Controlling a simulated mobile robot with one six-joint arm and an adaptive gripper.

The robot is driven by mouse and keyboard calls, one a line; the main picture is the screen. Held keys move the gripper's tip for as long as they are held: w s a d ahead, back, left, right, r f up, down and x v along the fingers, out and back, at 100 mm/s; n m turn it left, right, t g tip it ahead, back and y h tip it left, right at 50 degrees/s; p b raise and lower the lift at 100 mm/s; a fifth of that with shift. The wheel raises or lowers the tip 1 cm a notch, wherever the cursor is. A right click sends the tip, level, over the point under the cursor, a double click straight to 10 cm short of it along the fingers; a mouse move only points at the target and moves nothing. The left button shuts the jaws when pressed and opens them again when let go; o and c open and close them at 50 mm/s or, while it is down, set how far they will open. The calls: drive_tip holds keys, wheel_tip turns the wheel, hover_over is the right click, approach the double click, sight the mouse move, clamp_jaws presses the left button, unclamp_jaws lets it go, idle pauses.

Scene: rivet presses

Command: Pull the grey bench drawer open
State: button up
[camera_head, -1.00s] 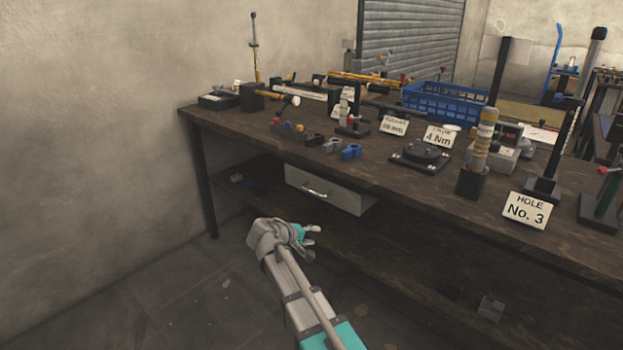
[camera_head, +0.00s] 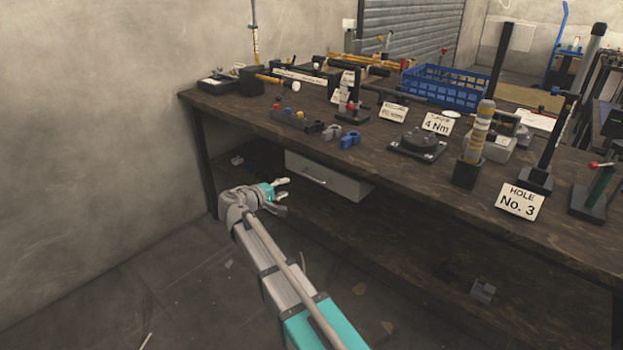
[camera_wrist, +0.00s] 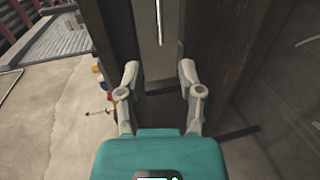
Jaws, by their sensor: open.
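The grey bench drawer (camera_head: 340,184) hangs under the bench top on the left side, and its front looks flush and closed. Its thin handle (camera_head: 314,177) is on the front face. My gripper (camera_head: 284,196) is open and empty, in front of the drawer and a little left of and below the handle in the head view. In the wrist view my open fingers (camera_wrist: 159,72) point at the drawer front (camera_wrist: 160,62). The handle shows there as a bright upright bar (camera_wrist: 160,22), beyond the fingertips and apart from them.
The bench top (camera_head: 385,170) above the drawer carries clamps, sign cards and a blue crate (camera_head: 445,88). A lower shelf (camera_head: 400,245) runs beneath. A bench leg (camera_head: 205,165) stands left of the drawer. The floor (camera_head: 190,290) in front is open.

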sight(311, 178)
drive_tip(key=b+x, duration=0.2)
drive_tip(key=x, duration=1.1)
drive_tip(key=shift+w+d+b, duration=0.15)
drive_tip(key=shift+b, duration=0.2)
drive_tip(key=shift+c, duration=0.2)
clamp_jaws()
